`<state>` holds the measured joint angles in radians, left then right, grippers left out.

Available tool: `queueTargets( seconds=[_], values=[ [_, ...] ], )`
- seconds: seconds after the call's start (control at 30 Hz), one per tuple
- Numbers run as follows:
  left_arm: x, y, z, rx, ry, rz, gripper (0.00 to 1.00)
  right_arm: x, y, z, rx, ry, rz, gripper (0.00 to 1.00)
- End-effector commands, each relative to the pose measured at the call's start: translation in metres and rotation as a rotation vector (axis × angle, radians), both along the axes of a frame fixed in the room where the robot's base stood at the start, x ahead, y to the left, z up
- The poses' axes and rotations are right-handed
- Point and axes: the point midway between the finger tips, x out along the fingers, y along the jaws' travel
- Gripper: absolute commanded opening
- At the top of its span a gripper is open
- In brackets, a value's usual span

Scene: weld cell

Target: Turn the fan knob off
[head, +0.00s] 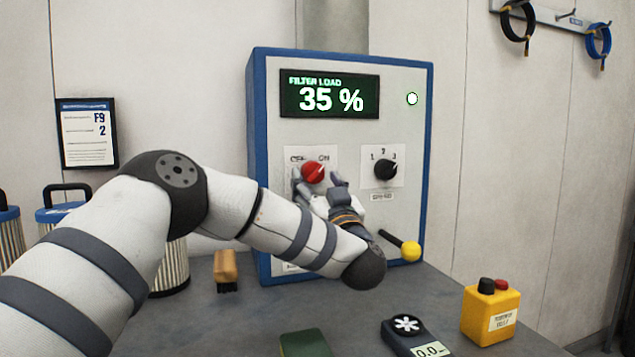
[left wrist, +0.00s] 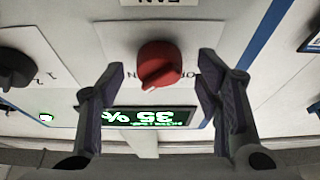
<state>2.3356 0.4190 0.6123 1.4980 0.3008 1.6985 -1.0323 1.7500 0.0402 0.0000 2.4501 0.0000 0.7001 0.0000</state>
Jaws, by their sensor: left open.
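The red fan knob (head: 313,172) is on the front of a blue-edged grey control panel (head: 410,215), on a white plate marked OFF and ON. Its pointer is turned toward the ON side. In the left wrist view, which is upside down, the knob (left wrist: 160,65) sits between the spread fingers. My left gripper (head: 317,182) is open in front of the knob, one finger on each side; the wrist view shows gaps on both sides (left wrist: 161,72). It partly hides the plate and the panel below. My right gripper is not in view.
A black selector knob (head: 386,169) is right of the fan knob. The display (head: 330,95) reads FILTER LOAD 35 %. A yellow-ended lever (head: 410,250) sticks out low on the panel. A brush (head: 226,270), a meter (head: 412,335) and a yellow button box (head: 489,312) stand on the bench.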

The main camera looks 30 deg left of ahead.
Motion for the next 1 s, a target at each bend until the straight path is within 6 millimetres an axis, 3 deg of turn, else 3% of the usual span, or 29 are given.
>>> queueTargets(
  seconds=[0.33, 0.5, 0.57, 1.0],
  values=[
    [0.005, 0.0054, 0.0035, 0.001, 0.0, -0.001, 0.58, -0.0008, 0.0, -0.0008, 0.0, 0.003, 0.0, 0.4],
    [0.0048, 0.0053, 0.0033, 0.0, 0.0, -0.001, 0.2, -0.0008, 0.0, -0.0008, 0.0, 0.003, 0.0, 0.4],
    [0.0048, 0.0054, 0.0032, 0.0, 0.0, -0.001, 0.1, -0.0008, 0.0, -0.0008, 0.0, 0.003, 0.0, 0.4],
    [0.006, 0.0044, 0.0025, -0.059, -0.069, -0.001, 0.1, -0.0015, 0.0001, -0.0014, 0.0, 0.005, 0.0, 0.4]
  ],
)
